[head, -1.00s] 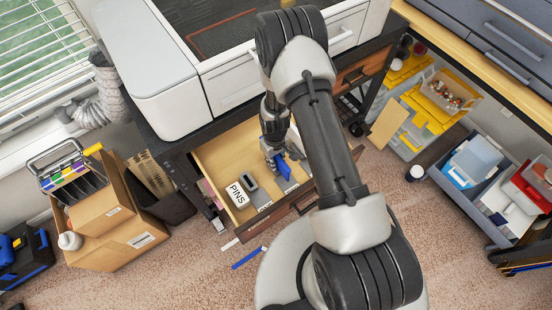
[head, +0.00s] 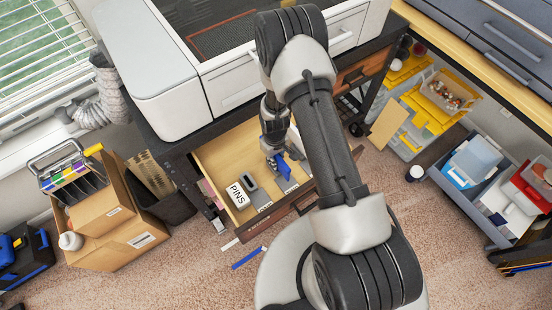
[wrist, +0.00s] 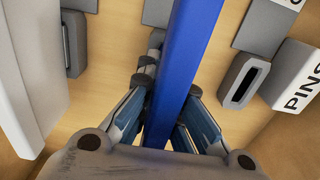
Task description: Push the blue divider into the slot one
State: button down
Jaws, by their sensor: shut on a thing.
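My gripper (head: 272,154) is over the open drawer, shut on the blue divider (head: 283,166). In the wrist view the divider (wrist: 182,70) runs as a long blue strip between the fingers (wrist: 165,118). A grey block with a dark slot (wrist: 243,82) stands on the drawer floor to its right, beside the white PINS block (wrist: 300,90). Another grey slotted block (wrist: 75,42) is to its left. The divider is apart from both. I cannot read which is slot one. The divider's far end is outside the wrist view.
The wooden drawer (head: 207,160) is pulled out beneath a white machine (head: 160,85). Flat grey plates (wrist: 265,25) lie on its floor. A cardboard box (head: 120,225) stands on the left. A blue strip (head: 247,258) lies on the carpet in front.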

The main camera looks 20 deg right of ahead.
jog(key=shift+r+p, duration=1.35)
jog(key=shift+r, duration=0.95)
